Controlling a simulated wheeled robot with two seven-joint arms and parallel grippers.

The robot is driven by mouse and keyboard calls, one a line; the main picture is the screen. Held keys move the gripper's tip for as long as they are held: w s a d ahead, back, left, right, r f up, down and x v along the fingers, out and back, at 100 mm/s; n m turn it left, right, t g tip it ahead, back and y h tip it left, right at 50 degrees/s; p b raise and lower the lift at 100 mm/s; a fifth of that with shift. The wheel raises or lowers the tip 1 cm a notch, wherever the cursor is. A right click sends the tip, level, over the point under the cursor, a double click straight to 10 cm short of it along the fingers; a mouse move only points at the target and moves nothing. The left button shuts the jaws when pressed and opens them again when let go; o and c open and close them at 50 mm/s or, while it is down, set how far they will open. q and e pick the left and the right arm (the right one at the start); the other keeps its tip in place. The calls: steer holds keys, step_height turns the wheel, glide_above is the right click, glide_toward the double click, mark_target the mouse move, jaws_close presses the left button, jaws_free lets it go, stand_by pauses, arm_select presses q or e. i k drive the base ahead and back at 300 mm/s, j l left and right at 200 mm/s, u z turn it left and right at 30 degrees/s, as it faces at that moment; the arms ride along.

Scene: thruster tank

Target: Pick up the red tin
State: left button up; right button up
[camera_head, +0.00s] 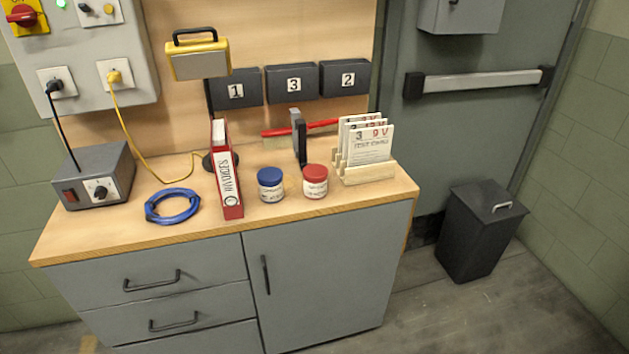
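The red tin (315,181) stands upright on the wooden worktop, near its front edge and right of the middle. It has a red lid and a pale label with small print. A similar tin with a blue lid (271,185) stands just to its left, a small gap apart. Neither of my grippers shows in the head view, and nothing is touching the red tin.
A red binder (227,172) stands left of the blue tin. A wooden card rack (368,173) stands close on the red tin's right. A red-handled tool (300,128) lies behind. A blue cable coil (172,206) and a grey box (95,178) are at left.

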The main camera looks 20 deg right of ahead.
mark_target(314, 176)
steer(key=j+z, duration=0.1)
steer(key=z, duration=0.35)
steer(key=j+z, duration=0.3)
steer(key=j, duration=0.15)
steer(key=i+j+z, duration=0.1)
steer(key=j+z, duration=0.25)
steer(key=j, duration=0.65)
steer(key=k+j+z, duration=0.15)
steer(key=j, duration=1.2)
steer(key=z, duration=0.05)
